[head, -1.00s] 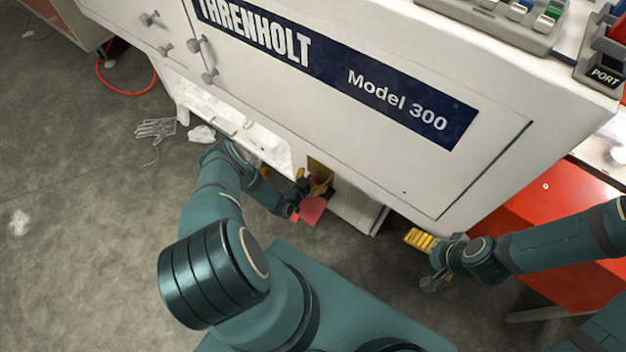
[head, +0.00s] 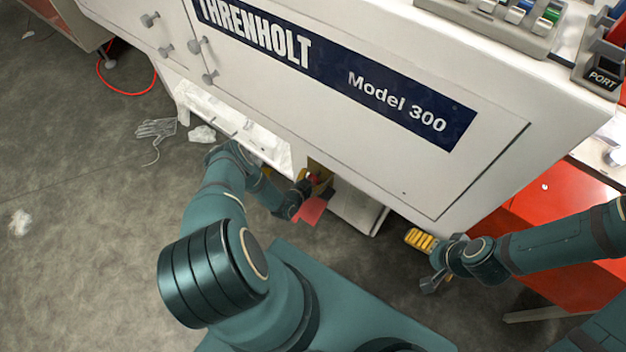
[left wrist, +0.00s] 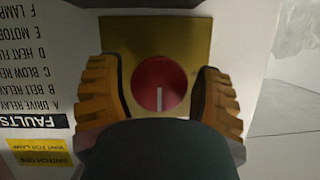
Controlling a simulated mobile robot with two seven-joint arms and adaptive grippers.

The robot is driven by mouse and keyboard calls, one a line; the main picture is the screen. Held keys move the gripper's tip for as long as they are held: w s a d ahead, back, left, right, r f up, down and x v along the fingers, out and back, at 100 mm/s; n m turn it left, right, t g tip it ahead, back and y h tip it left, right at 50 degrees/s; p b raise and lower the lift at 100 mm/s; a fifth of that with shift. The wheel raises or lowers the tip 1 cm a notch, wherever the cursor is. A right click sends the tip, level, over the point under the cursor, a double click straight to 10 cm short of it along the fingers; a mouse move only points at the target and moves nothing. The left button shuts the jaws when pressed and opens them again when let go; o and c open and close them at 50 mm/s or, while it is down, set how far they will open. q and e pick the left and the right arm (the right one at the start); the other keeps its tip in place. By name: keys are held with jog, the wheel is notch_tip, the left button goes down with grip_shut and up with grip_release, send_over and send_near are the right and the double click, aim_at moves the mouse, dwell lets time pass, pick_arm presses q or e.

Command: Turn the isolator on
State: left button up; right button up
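The isolator is a round red knob (left wrist: 160,84) with a white pointer line, on a brass-coloured plate (left wrist: 160,30). The line runs from the knob's middle to its lower edge in the left wrist view. My left gripper (left wrist: 160,95) is open, with one yellow ribbed finger on each side of the knob; gaps show between fingers and knob. In the head view my left gripper (head: 314,184) reaches under the white machine (head: 330,120), and the knob is mostly hidden there. My right gripper (head: 424,242) hangs by the machine's lower right edge, its opening unclear.
A red flap (head: 311,211) hangs below my left gripper. A label panel with a FAULTS list (left wrist: 35,110) lies left of the knob plate. A red cabinet (head: 560,245) stands at right.

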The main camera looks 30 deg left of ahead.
pick_arm(q)
jog(key=shift+o, duration=0.4)
jog(key=v, duration=1.2)
